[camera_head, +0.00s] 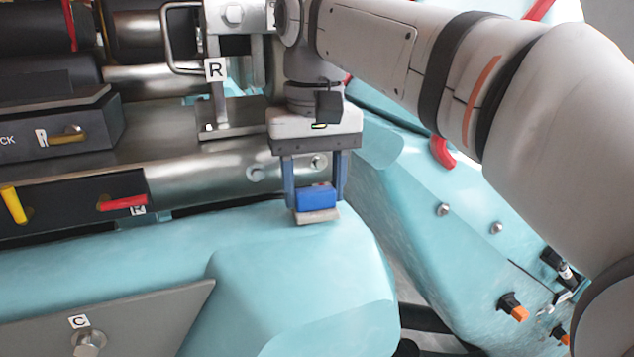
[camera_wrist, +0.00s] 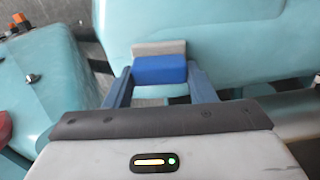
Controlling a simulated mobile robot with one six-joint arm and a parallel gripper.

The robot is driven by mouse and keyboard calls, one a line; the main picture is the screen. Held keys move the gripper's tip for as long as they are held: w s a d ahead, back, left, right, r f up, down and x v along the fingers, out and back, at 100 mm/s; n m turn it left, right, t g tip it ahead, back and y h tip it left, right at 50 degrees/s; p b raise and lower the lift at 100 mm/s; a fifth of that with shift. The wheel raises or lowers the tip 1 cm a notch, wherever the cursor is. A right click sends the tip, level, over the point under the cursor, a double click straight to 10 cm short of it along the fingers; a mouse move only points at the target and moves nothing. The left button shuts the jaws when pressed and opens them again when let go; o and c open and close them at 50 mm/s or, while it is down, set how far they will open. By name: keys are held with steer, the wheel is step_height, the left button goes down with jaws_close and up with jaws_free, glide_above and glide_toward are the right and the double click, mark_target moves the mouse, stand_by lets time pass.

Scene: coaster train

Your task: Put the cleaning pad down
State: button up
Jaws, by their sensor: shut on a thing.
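The cleaning pad (camera_head: 316,198) has a blue body with a beige-grey pad underneath. My gripper (camera_head: 316,193) points down and is shut on the blue body from both sides. The pad is over the rounded turquoise housing (camera_head: 300,255), close to its upper surface; I cannot tell whether it touches. In the wrist view the blue block of the cleaning pad (camera_wrist: 160,71) sits between the two blue fingers, with its grey layer beyond it and the turquoise surface behind.
A steel tube (camera_head: 225,165) and the bracket marked R (camera_head: 232,95) stand behind and left of my gripper. A dark box with red (camera_head: 125,203) and yellow (camera_head: 14,204) levers is at the left. Orange-tipped knobs (camera_head: 513,306) are on the right turquoise part. Turquoise surface left of the pad is bare.

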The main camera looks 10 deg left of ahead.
steer(key=shift+f, duration=0.2)
steer(key=o, duration=1.4)
steer(key=shift+f+b, duration=0.2)
steer(key=shift+b, duration=0.2)
steer(key=r, duration=0.4)
steer(key=w+r, duration=0.1)
steer(key=r, duration=0.1)
steer(key=shift+r, duration=0.2)
steer(key=shift+r+p, duration=0.35)
steer(key=shift+r, duration=0.45)
steer(key=shift+d, duration=0.1)
